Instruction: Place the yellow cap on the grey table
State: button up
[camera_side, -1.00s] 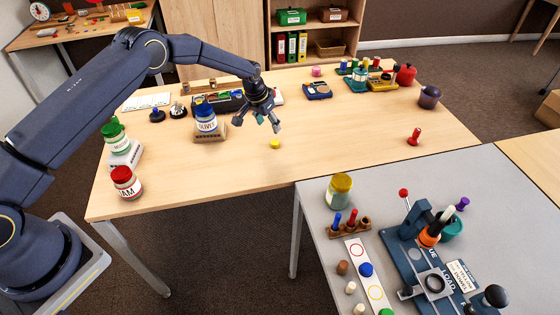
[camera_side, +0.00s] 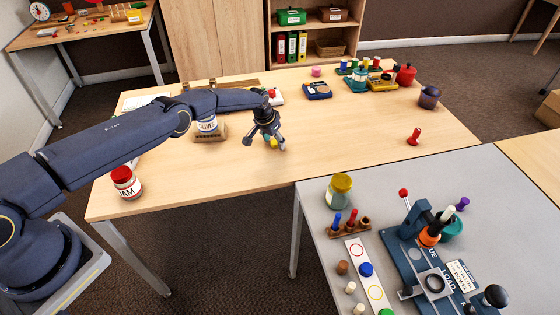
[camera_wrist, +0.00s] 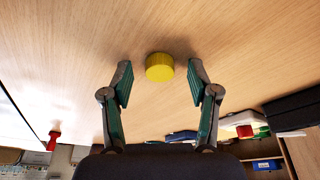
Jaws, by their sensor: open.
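The small yellow cap (camera_wrist: 159,67) lies on the wooden table (camera_side: 350,125). In the wrist view it sits between the tips of my open gripper (camera_wrist: 160,84), with clear gaps on both sides. In the side view my gripper (camera_side: 266,144) is low over the wooden table, and the cap (camera_side: 273,142) is largely hidden behind the fingers. The grey table (camera_side: 480,190) stands at the front right, its edge close to the wooden table.
A jar with a yellow lid (camera_side: 339,191), a peg rack (camera_side: 350,228) and a blue press (camera_side: 430,270) stand on the grey table. A red peg (camera_side: 414,137) stands on the wooden table to the right. The olives jar (camera_side: 207,122) is left of my gripper.

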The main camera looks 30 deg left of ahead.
jog(key=c, duration=0.8)
jog(key=shift+r, duration=0.1)
